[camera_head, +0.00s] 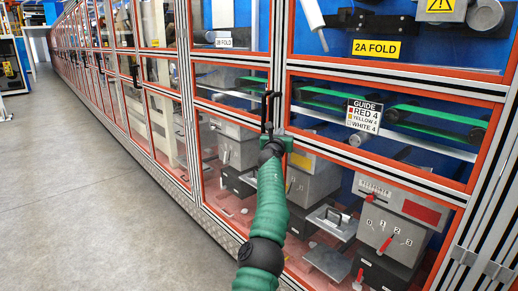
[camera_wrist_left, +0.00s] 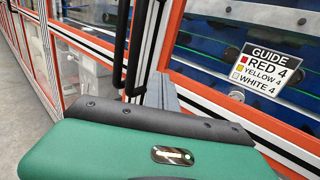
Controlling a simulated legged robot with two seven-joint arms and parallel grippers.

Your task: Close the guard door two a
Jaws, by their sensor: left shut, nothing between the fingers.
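The guard door marked 2A FOLD (camera_head: 374,49) has an orange-red frame and clear panes, and fills the right of the head view. It looks about flush with the row; I cannot tell whether a small gap remains. Black upright handles (camera_head: 268,110) stand at its left edge, beside the 2B FOLD door (camera_head: 223,42). They also show in the left wrist view (camera_wrist_left: 138,45). My left gripper (camera_head: 268,132) is shut and empty, at the lower end of these handles. I cannot tell whether it touches them. My right gripper is out of view.
A guide sign (camera_head: 363,115) hangs behind the 2A door's pane, with grey machine boxes (camera_head: 385,235) below. More guard doors run away to the left. The grey floor (camera_head: 90,190) on the left is open and clear.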

